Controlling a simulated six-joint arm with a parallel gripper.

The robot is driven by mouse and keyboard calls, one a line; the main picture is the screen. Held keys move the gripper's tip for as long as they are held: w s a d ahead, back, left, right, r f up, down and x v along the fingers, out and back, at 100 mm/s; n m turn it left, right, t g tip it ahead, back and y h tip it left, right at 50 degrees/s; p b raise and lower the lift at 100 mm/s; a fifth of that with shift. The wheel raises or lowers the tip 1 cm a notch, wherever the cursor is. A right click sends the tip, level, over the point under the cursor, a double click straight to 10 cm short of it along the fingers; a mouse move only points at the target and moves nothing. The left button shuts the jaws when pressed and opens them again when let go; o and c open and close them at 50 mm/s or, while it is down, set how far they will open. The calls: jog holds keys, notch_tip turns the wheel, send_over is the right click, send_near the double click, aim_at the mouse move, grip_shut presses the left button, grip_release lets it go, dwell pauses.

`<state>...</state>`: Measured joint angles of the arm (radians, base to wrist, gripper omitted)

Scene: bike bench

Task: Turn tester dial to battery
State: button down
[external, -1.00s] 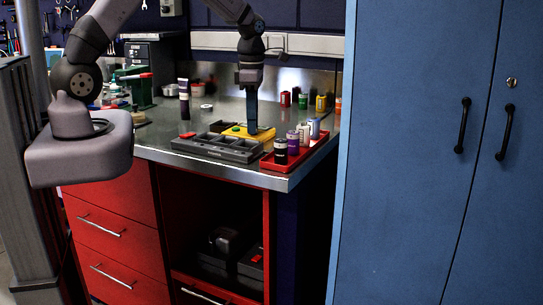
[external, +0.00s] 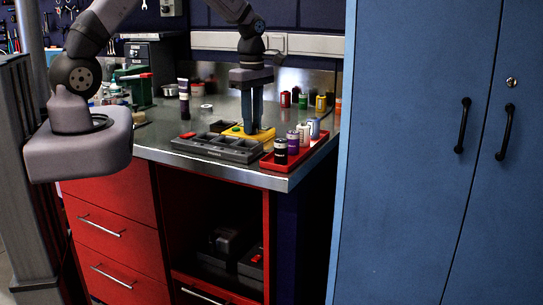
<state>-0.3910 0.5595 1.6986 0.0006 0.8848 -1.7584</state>
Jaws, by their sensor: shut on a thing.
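The yellow tester (external: 266,133) lies on the steel bench top, behind the dark grey tray. A small green spot shows on its left part. My gripper (external: 253,130) points straight down over the tester, with its two fingers side by side and their tips at the tester's top. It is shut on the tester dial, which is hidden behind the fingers. The dial's setting and markings cannot be read from here.
A dark grey compartment tray (external: 215,147) sits in front of the tester. A red tray (external: 298,154) with several batteries stands close on the right. More coloured cans (external: 285,99) stand at the back. A dark tube (external: 184,104) stands at the left.

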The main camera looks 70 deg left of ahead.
jog(key=m, duration=0.4)
jog(key=shift+m, duration=0.3)
jog(key=m, duration=0.3)
jog(key=shift+m+p, duration=0.4)
jog(key=m, duration=0.4)
jog(key=shift+m+p, duration=0.3)
jog(key=shift+m, duration=1.9)
jog(key=c, duration=1.5)
grip_release()
jog(key=shift+c, duration=0.2)
jog(key=shift+r, duration=0.1)
